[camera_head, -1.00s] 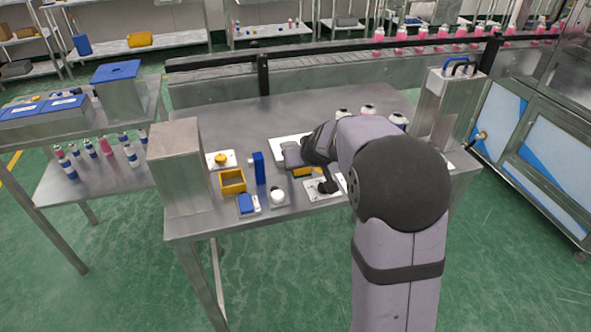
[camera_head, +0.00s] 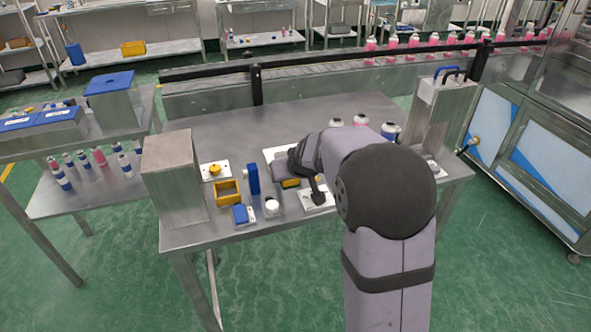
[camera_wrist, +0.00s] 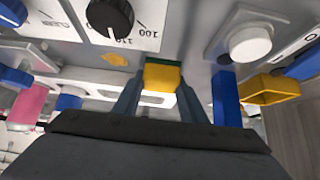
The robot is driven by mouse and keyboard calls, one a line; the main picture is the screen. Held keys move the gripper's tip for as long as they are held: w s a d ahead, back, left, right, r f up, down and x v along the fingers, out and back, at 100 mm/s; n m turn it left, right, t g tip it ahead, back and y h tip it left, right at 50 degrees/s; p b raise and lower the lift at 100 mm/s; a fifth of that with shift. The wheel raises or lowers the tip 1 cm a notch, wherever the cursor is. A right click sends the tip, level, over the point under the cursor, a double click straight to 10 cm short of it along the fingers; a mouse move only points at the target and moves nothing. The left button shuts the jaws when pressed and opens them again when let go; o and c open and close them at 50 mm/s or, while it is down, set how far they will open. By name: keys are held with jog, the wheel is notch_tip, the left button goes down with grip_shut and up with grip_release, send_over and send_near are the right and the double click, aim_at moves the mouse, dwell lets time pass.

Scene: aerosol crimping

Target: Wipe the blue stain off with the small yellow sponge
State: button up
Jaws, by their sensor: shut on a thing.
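My gripper (camera_wrist: 161,78) is shut on the small yellow sponge (camera_wrist: 165,77), which has a green layer. The sponge sits between the two fingertips in the wrist view. In the head view a bit of yellow at my gripper (camera_head: 291,183) is partly covered by my arm. Whether the sponge touches a surface is unclear.
A black dial (camera_wrist: 110,17) on a white panel is close by. A blue block (camera_head: 253,179), yellow bin (camera_head: 227,193), white round knob (camera_head: 272,206) and blue switch (camera_head: 241,214) stand left of my gripper. A metal box (camera_head: 172,180) is further left. Several bottles (camera_head: 361,120) stand behind my arm.

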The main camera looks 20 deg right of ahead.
aim_at(278, 187)
jog(key=shift+a, duration=0.3)
jog(key=shift+a+r+p, duration=0.1)
jog(key=shift+a+p, duration=0.75)
jog(key=shift+p, duration=0.25)
jog(key=shift+s+a+f+p, duration=0.1)
jog(key=shift+a+f+p, duration=0.2)
jog(key=shift+a+p, duration=0.4)
jog(key=shift+d+b, duration=0.2)
jog(key=shift+b, duration=0.15)
jog(key=shift+d+f+b, duration=0.1)
jog(key=shift+d+b, duration=0.25)
jog(key=shift+b, duration=0.4)
jog(key=shift+d+b, duration=0.7)
jog(key=shift+b, duration=0.25)
jog(key=shift+d+r+b, duration=0.35)
jog(key=shift+d, duration=0.05)
